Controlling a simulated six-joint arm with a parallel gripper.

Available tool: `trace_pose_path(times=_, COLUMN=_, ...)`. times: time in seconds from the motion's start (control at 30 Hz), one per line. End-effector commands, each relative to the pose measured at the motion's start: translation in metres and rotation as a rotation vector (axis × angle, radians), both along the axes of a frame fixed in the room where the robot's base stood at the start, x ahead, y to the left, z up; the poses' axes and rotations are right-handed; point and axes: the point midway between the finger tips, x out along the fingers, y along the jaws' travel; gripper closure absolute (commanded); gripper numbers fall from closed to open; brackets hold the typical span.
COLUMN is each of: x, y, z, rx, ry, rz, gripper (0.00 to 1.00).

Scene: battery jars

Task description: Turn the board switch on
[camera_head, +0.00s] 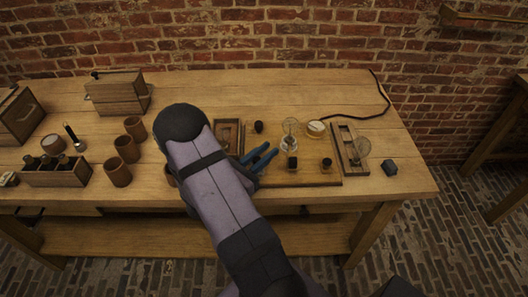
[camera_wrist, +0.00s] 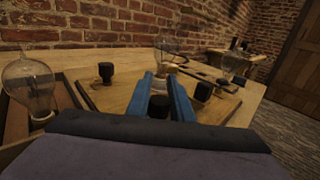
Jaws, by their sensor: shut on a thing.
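The wooden board (camera_head: 325,183) lies on the bench at centre right, with a bulb (camera_head: 290,128) and several black knobs on it. My gripper (camera_head: 266,157) is low over the board's left part, its blue fingers around a black knob. In the wrist view, my gripper (camera_wrist: 163,92) has this black knob (camera_wrist: 158,107) between its fingers, and its lower part is hidden by my wrist. I cannot tell from its shape whether it is the switch handle. Another black knob (camera_wrist: 203,91) stands just right of the fingers, and one more (camera_wrist: 105,71) stands to the left.
Another tray (camera_head: 343,133) holds a bulb at the right. A black block (camera_head: 389,167) is beside it. Brown jars (camera_head: 117,172) stand left of my arm.

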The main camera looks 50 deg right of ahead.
Motion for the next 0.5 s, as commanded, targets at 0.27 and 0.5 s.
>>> trace_pose_path(times=0.27, x=-0.006, y=0.001, z=-0.001, rx=-0.001, ry=-0.004, rz=-0.203, gripper=1.0)
trace_pose_path(times=0.5, x=-0.011, y=0.002, z=0.0, rx=-0.001, ry=-0.001, rz=-0.317, gripper=1.0)
